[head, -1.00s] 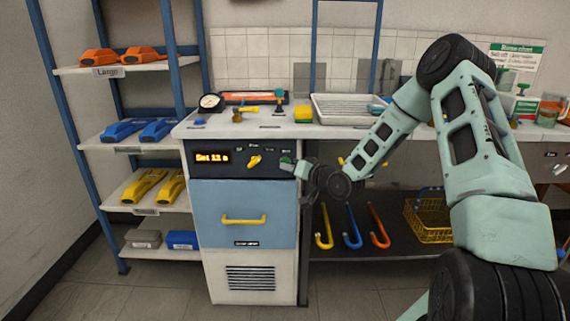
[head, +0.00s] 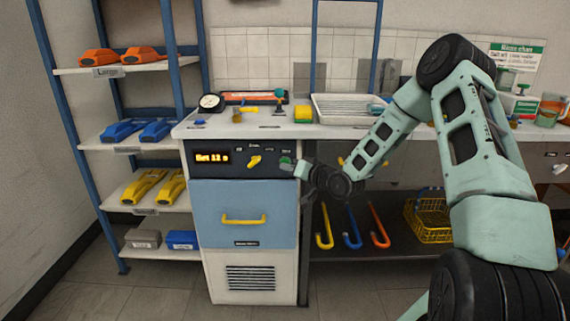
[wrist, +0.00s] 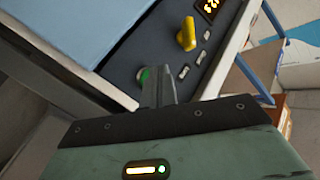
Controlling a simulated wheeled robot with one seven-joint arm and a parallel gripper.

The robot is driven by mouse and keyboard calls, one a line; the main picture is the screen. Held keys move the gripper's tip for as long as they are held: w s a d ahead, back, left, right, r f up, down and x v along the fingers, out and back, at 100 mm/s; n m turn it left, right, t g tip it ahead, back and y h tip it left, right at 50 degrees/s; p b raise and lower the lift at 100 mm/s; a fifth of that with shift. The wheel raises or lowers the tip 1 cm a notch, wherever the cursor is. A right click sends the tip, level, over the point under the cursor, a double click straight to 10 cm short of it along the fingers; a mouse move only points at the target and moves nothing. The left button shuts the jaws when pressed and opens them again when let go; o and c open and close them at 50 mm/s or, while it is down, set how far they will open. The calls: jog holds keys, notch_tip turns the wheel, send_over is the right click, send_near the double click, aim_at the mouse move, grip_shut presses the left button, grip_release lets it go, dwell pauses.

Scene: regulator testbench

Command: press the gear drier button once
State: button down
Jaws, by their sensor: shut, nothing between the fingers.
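The gear drier (head: 245,215) is a white cabinet with a blue drawer and a black control panel (head: 215,171) on top. The panel has a lit display reading "Set 12 s" (head: 212,157), a yellow knob (head: 254,161) and a green button (head: 286,160) at its right end. In the wrist view the green button (wrist: 144,75) shows just beside my fingertips, partly hidden by them. The yellow knob (wrist: 187,35) is farther up the panel. My gripper (wrist: 158,70) is shut and empty, its tips at the panel close to the button. I cannot tell whether they touch it.
The white counter (head: 250,130) above the panel holds a gauge (head: 210,102), a yellow sponge-like block (head: 303,114) and a white tray (head: 345,108). A shelf rack (head: 120,150) stands at left. Colored hooks (head: 352,225) hang below, right of the cabinet.

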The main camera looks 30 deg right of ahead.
jog(key=shift+w, duration=0.1)
dwell(0.4)
jog(key=shift+w+d, duration=0.25)
jog(key=shift+w+d, duration=0.25)
jog(key=shift+w, duration=0.15)
dwell(0.8)
jog(key=shift+s+a, duration=0.1)
jog(key=shift+s, duration=0.05)
jog(key=shift+s+a+p, duration=0.3)
jog(key=shift+s+a, duration=0.1)
jog(key=shift+s, duration=0.2)
jog(key=s+a, duration=0.2)
jog(key=s, duration=0.2)
jog(key=shift+s+a, duration=0.1)
jog(key=shift+a, duration=0.3)
dwell(0.9)
